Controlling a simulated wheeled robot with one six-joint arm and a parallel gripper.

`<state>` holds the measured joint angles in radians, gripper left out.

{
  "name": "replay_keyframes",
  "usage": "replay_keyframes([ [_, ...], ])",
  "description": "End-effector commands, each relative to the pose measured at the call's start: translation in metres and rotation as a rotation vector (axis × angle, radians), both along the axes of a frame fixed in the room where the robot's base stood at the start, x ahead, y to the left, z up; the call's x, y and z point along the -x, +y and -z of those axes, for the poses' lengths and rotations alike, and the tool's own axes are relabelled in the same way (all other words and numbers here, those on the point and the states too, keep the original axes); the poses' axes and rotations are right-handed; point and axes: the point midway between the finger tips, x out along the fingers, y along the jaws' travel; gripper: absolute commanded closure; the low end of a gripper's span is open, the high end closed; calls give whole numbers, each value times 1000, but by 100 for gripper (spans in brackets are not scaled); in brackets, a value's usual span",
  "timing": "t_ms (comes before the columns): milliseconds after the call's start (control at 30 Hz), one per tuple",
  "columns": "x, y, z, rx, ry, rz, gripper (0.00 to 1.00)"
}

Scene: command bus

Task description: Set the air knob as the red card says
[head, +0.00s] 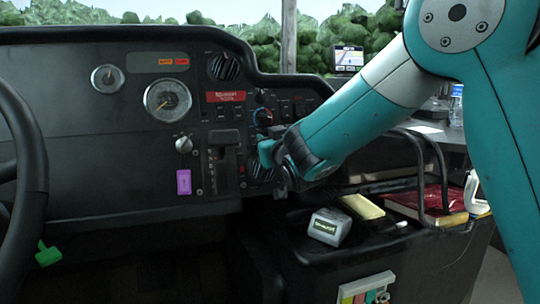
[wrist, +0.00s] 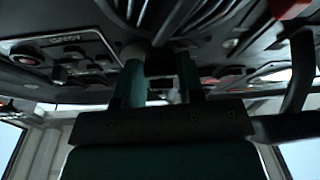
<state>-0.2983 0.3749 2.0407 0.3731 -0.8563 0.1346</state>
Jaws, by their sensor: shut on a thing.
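A red card (head: 225,97) with white lettering, too small to read surely, is on the dashboard. To its lower right is a round dial with a blue and red ring (head: 263,117), probably of the air controls. My gripper (head: 268,154) is at the panel just below that dial, in front of a round vent. In the wrist view my gripper's two fingers (wrist: 161,80) stand on either side of a small dark part, shut on it. I cannot tell surely whether this part is the air knob. The fingers hide most of it.
A lever in a slotted plate (head: 223,160) and a purple tag (head: 184,182) are left of my gripper. A steering wheel (head: 30,170) is at far left. Below are a white box (head: 329,227), a yellow block (head: 361,206) and a rail (head: 444,180) by a red book.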

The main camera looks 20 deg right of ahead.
Motion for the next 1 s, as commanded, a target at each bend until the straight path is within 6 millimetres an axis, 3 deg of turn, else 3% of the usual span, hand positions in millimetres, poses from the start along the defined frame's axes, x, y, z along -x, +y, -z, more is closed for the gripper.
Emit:
replay_keyframes([
  [33,1,2,9,-36,-6,11,89],
  [500,0,4,4,-324,-1,116,89],
  [1000,0,4,1,-388,2,141,89],
])
